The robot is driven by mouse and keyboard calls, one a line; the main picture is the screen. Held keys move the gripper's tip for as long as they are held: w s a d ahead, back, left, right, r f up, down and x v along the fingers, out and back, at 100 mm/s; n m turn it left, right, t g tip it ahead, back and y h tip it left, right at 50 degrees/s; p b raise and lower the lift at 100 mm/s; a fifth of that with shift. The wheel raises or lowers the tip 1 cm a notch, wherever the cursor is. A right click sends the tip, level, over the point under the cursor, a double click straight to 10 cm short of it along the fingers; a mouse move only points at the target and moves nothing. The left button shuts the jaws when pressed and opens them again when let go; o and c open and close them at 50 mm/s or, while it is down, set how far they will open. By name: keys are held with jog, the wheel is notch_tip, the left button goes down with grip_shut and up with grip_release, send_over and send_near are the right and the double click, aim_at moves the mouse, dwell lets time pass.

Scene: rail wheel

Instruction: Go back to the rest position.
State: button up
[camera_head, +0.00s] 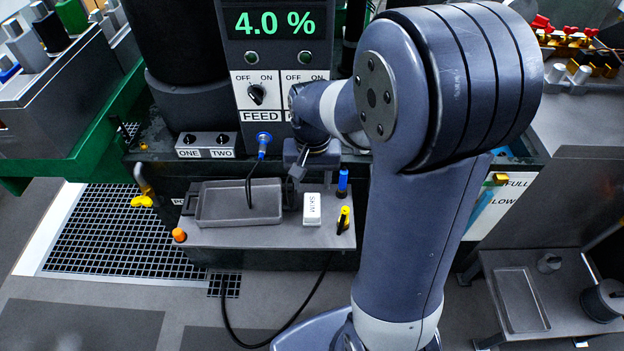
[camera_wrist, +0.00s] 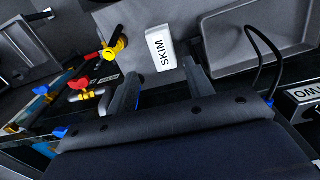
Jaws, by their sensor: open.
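My gripper (camera_head: 299,172) is in front of the control panel, above the back edge of a small grey shelf (camera_head: 222,237). Its two fingers are apart in the wrist view (camera_wrist: 162,84), with nothing between them. A white block marked SKIM (camera_head: 312,209) stands on the shelf just below my gripper. In the wrist view the SKIM block (camera_wrist: 160,48) lies beyond the fingertips, apart from them. My arm bends over from the right and hides part of the panel.
A blue plug (camera_head: 263,141) with a black cable is at the panel. The FEED dial (camera_head: 256,95) sits under a display reading 4.0 %.

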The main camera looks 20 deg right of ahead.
aim_at(312, 210)
jog(key=shift+f, duration=0.1)
notch_tip(312, 210, down, 13)
jog(key=b, duration=0.2)
jog(key=shift+b, duration=0.4)
notch_tip(312, 210, up, 3)
jog(key=shift+r+p, duration=0.15)
jog(key=shift+p, duration=0.4)
jog(key=shift+r, duration=0.55)
jog(key=shift+f, duration=0.1)
